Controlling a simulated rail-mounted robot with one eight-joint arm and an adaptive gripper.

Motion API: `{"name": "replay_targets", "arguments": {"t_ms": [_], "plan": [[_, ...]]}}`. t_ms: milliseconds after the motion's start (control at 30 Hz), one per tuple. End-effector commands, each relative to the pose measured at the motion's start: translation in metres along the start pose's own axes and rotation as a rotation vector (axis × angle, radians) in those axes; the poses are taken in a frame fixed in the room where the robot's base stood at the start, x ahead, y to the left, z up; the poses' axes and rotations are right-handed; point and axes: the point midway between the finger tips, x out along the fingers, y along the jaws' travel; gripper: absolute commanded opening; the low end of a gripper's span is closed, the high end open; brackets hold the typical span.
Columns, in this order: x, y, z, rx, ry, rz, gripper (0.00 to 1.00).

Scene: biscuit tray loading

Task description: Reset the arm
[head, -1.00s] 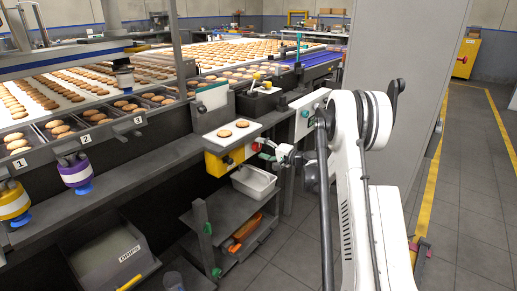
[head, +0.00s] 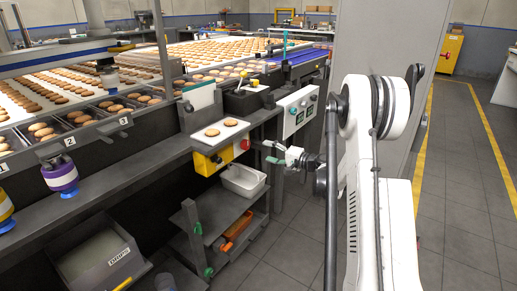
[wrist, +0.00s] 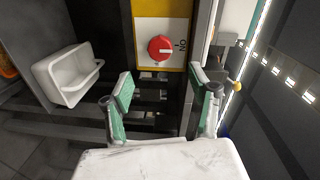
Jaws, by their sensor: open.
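My gripper (wrist: 162,92) shows in the wrist view with its two green-padded fingers spread wide apart and nothing between them. A red rotary knob (wrist: 161,49) on a white and yellow panel is beyond the fingertips, and the fingers do not appear to touch it. In the head view my gripper (head: 274,152) is small, beside the front of the yellow box (head: 207,163). My white arm rises in the right foreground, bent at a high elbow.
A white bin (head: 243,180) sits on the shelf below the yellow box; it also shows in the wrist view (wrist: 68,75). A small tray with two biscuits (head: 220,130) tops the box. Biscuit-covered belts lie at the left. The floor at the right is clear.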

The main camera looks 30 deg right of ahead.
Motion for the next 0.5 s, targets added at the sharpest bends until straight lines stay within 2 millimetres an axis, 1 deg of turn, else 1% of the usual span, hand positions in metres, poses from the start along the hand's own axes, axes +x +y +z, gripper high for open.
{"name": "replay_targets", "arguments": {"t_ms": [167, 267, 367, 467, 500], "plan": [[0.0, 0.0, 0.0, 0.0, 0.0, 0.0, 0.56], [0.002, -0.004, 0.003, -0.003, -0.004, 0.007, 0.56], [0.006, -0.016, 0.012, -0.016, -0.019, 0.031, 0.56], [0.014, -0.036, 0.03, -0.04, -0.045, 0.075, 0.56], [0.016, -0.045, 0.039, -0.052, -0.057, 0.097, 0.56]]}}
